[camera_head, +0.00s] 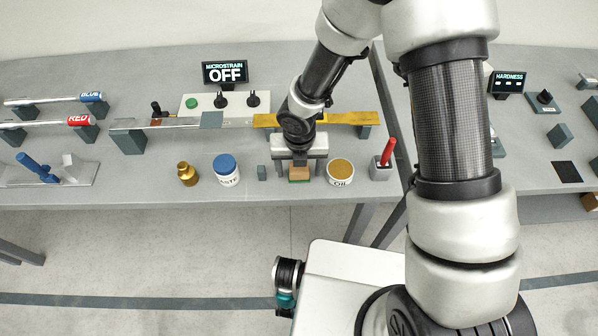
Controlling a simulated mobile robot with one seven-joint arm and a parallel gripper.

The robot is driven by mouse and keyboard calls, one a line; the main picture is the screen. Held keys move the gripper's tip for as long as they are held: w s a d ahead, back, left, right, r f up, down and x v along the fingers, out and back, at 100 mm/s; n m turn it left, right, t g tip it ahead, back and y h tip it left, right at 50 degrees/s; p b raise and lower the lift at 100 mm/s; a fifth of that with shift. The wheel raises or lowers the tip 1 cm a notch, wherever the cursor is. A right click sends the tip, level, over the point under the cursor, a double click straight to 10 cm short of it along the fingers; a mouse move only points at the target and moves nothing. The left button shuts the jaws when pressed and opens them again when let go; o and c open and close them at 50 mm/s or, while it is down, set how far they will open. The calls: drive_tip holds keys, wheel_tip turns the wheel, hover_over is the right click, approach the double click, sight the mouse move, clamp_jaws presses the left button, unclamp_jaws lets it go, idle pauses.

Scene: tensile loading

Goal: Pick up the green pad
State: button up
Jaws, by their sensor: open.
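The green pad (299,180) shows as a thin green edge under a tan block near the front edge of the bench. The tan block (299,172) sits on top of the green layer. My gripper (298,167) is directly above and around it, pointing down, with its jaws open. My wrist and gripper body hide most of the block's top, and I cannot tell whether the fingers touch it.
A small grey block (262,173) and a white tub with a blue lid (227,168) stand to the left. A tub with a tan top (340,172) and a red-handled tool (388,152) stand close on the right. A yellow bar (350,118) lies behind.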

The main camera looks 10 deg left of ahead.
drive_tip(key=c, duration=1.1)
wheel_tip(320, 180, up, 10)
drive_tip(key=shift+p, duration=1.1)
drive_tip(key=shift+c, duration=0.2)
